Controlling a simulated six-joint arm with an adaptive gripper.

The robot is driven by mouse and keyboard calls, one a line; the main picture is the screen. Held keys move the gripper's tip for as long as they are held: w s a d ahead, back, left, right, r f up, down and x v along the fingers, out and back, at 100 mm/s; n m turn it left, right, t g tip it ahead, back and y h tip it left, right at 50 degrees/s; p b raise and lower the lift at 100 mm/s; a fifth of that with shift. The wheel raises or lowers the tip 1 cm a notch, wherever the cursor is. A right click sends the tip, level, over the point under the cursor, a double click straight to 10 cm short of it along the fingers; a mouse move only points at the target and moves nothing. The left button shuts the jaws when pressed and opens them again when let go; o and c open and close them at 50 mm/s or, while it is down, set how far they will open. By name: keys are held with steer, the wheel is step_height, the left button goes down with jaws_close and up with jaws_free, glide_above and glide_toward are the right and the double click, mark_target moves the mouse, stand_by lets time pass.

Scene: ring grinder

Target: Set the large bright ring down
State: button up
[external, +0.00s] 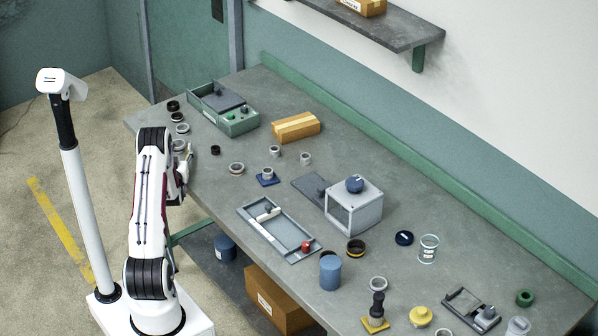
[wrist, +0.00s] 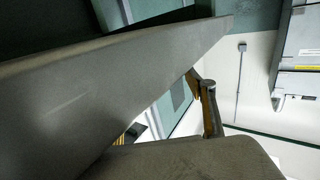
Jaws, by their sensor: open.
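My gripper (external: 186,160) is at the left edge of the workbench, beside a column of rings. It is small and partly hidden by my own arm; its jaws are open. A bright ring (external: 179,146) lies at the bench edge right by the gripper, and I cannot tell whether they touch. Other pale rings (external: 182,128) lie just behind it, with a dark ring (external: 173,105) at the far end. I cannot tell which one is the large bright ring. In the wrist view, big grey surfaces (wrist: 110,90) fill the near field and no ring is clear.
A green tray (external: 235,122) and a cardboard box (external: 296,127) stand behind. Another ring (external: 237,168) and a black ring (external: 215,150) lie to the right. A grey fixture tray (external: 262,212) and a boxy grey machine (external: 354,208) occupy the middle. Bare bench (external: 215,190) lies between.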

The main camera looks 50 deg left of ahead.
steer(key=shift+v, duration=1.7)
steer(key=shift+w, duration=0.1)
